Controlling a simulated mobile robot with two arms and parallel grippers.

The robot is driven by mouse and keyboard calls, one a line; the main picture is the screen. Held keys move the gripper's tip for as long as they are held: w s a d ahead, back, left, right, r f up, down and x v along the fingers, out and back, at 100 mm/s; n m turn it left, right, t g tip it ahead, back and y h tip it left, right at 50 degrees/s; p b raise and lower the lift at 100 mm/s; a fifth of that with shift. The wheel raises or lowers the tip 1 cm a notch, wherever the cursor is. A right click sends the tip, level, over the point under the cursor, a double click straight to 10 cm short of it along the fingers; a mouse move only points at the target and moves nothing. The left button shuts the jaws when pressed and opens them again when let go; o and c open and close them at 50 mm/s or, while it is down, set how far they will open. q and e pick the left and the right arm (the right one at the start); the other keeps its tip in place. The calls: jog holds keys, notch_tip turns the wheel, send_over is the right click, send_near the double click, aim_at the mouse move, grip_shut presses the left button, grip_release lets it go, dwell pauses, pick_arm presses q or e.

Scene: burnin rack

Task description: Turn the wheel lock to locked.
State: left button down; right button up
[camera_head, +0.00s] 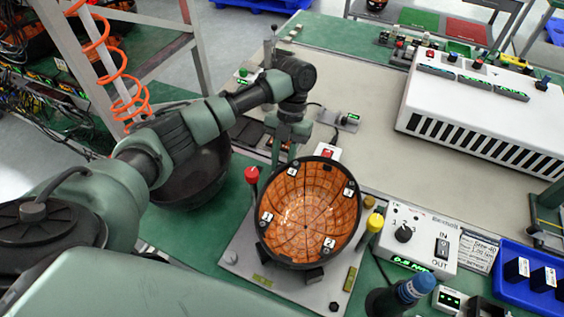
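A round black-rimmed bowl (307,213) with an orange, gridded inside and small white tags sits tilted on a light metal plate (246,243). A red knob (252,175) stands at the plate's left and a yellow knob (375,222) at its right. I cannot tell which part is the wheel lock or how it is set. My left gripper (284,158) points down just behind the bowl's far rim. Its fingertips are partly hidden there, so I cannot tell whether it is open or holds anything. My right gripper is out of view.
A grey control box (418,238) with a black dial stands right of the bowl. A blue tray (515,290) and a dark blue-topped cylinder (408,290) are at lower right. A white vented unit (484,115) stands behind. The beige mat (365,130) has clear room.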

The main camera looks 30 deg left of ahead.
pick_arm(q)
jog(key=shift+m, duration=0.3)
dwell(0.4)
jog(key=c, duration=1.2)
grip_release()
jog(key=shift+o, duration=0.2)
jog(key=v, duration=0.8)
jog(key=shift+d, duration=0.1)
